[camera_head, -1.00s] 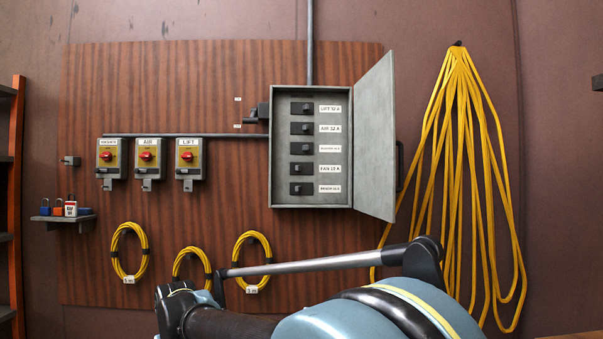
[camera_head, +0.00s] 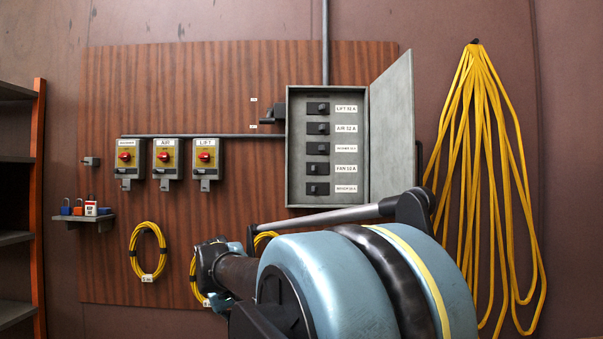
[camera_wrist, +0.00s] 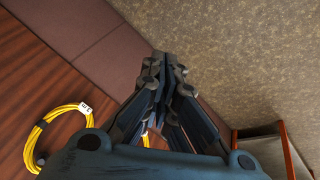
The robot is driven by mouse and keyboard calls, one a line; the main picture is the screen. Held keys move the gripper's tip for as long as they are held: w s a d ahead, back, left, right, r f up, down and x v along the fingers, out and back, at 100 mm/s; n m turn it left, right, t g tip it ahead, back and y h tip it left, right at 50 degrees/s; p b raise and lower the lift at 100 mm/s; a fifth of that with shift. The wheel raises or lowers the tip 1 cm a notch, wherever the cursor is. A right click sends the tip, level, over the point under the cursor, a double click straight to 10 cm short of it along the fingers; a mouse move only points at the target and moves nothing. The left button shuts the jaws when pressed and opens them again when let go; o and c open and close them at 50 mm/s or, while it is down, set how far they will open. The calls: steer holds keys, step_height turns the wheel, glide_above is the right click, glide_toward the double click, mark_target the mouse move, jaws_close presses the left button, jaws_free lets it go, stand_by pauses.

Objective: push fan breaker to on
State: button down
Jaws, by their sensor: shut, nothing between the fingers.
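The fan breaker (camera_head: 317,168) is a small black switch beside the "FAN" label (camera_head: 346,169). It is second from the bottom in the column inside the open grey breaker box (camera_head: 326,200). Its lever's setting is too small to tell. My gripper (camera_wrist: 164,66) shows in the wrist view with its dark fingers together and nothing between them. It points past the wooden board toward the floor and is apart from the breaker box, which is not in that view. In the head view my arm fills the lower middle, below the box.
The box door (camera_head: 392,130) stands open on the right, with a long yellow cable (camera_head: 480,180) beyond it. Three rotary switches sit to the left. A small shelf (camera_head: 92,220) holds padlocks. A yellow coil (camera_head: 148,252) hangs on the wooden board (camera_head: 110,180). The box front is unobstructed.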

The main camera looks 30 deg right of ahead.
steer(key=w+d+r+t+h, duration=0.1)
steer(key=w+d+r+h, duration=0.3)
steer(key=w+d+r, duration=0.7)
steer(key=w+d+r+h, duration=0.5)
steer(key=d+r, duration=0.4)
steer(key=r, duration=0.5)
steer(key=n+t+h, duration=0.3)
steer(key=n+h, duration=0.1)
steer(key=n, duration=0.1)
glide_toward(315, 168)
steer(key=w+a, duration=0.1)
steer(key=a, duration=0.1)
steer(key=w+a, duration=0.2)
steer(key=shift+w+a+f, duration=0.1)
steer(key=shift+w+a, duration=0.2)
steer(key=shift+a, duration=0.05)
steer(key=shift+d, duration=0.1)
steer(key=x, duration=1)
steer(key=shift+s, duration=0.15)
steer(key=shift+a, duration=0.2)
